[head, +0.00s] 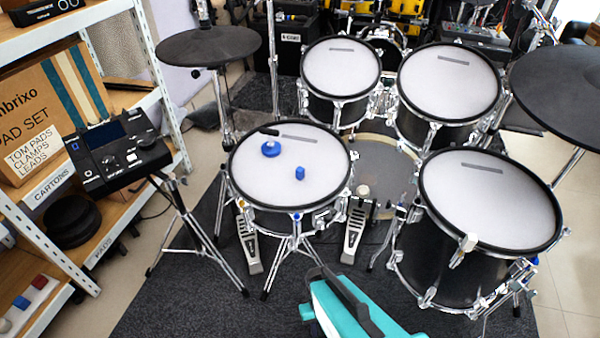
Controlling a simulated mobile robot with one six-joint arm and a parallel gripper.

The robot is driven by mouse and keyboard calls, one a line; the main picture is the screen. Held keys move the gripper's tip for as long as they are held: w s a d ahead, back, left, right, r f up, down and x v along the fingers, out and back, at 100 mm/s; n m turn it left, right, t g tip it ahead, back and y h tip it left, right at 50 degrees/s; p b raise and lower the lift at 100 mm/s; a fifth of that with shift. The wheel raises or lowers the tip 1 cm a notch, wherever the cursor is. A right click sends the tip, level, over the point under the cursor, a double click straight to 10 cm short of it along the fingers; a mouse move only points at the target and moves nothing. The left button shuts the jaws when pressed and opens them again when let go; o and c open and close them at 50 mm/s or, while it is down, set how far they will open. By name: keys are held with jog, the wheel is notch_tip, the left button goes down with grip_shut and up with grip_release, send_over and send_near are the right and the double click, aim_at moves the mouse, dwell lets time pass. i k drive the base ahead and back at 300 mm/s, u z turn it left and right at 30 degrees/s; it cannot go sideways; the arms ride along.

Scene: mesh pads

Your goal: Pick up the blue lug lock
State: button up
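A small blue block-like piece (300,173), which looks like the lug lock, stands on the white mesh head of the front left drum pad (255,185), right of its middle. A teal and black arm end, which I take for my gripper (325,280), reaches in from the bottom edge, in front of the pad and apart from both blue pieces. I cannot make out its fingertips clearly, or whether they are open or shut.
A short black object (268,131) lies at the pad's back rim. A large drum (490,205) stands at right, two smaller drums behind. A cymbal pad (208,46) and drum module (115,150) are at left. Pedals (355,228) and stand legs crowd the dark mat.

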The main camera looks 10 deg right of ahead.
aim_at(300, 174)
jog(key=z, duration=0.9)
jog(key=k, duration=0.2)
jog(key=u, duration=2.8)
jog(key=k, duration=0.35)
jog(key=u, duration=0.55)
